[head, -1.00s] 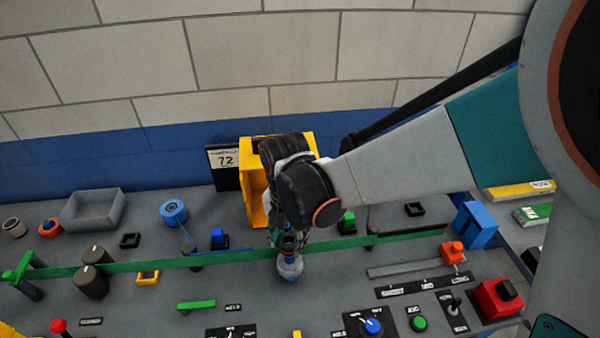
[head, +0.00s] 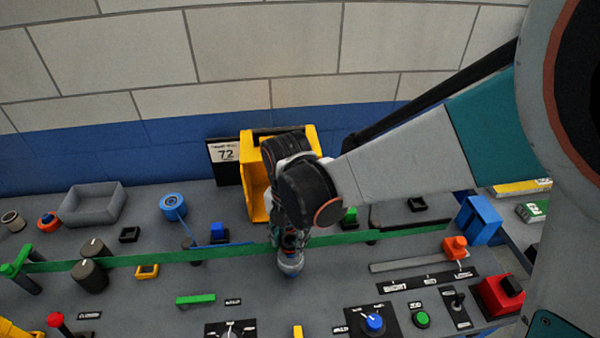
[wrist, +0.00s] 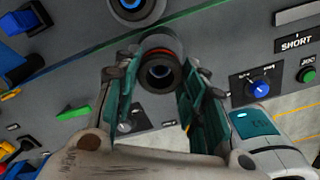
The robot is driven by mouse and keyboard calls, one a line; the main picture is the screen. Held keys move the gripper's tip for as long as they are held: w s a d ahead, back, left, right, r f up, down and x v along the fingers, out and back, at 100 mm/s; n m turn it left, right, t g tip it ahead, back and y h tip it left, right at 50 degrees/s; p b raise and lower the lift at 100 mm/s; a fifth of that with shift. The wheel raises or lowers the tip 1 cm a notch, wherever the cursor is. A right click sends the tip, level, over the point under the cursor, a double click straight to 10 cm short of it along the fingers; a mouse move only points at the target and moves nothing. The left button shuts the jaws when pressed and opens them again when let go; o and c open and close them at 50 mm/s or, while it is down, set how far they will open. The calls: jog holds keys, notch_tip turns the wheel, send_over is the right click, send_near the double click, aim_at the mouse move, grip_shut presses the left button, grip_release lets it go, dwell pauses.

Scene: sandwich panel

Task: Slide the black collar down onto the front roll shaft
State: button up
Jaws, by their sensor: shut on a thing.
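My gripper (wrist: 158,92) is shut on the black collar (wrist: 160,72), a short dark ring with a reddish band behind it. Its two teal-sided fingers stand on either side of the ring. A bluish-grey round shape shows through the collar's opening; I cannot tell whether the collar is around the shaft or above it. In the head view my gripper (head: 290,240) points down in front of the green strip. A rounded grey part with blue on it (head: 290,266) shows just below the fingertips. The front roll shaft cannot be made out clearly. A grey ring with a blue centre (wrist: 130,6) is at the wrist view's top edge.
A green strip (head: 130,263) runs across the panel behind the fingertips. A yellow bin (head: 253,190) stands behind my gripper. A blue knob (head: 374,322), a green button (head: 421,320) and a red block (head: 498,295) are at front right. A green bar (head: 195,300) lies left.

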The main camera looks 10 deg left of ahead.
dwell(0.3)
jog(key=shift+f+b, duration=1.15)
jog(key=shift+f, duration=0.25)
jog(key=o, duration=1.1)
jog(key=shift+o, duration=0.2)
jog(key=shift+r, duration=0.1)
jog(key=shift+s+r+p, duration=0.1)
jog(key=shift+r+p, duration=2.9)
jog(key=shift+r, duration=1.1)
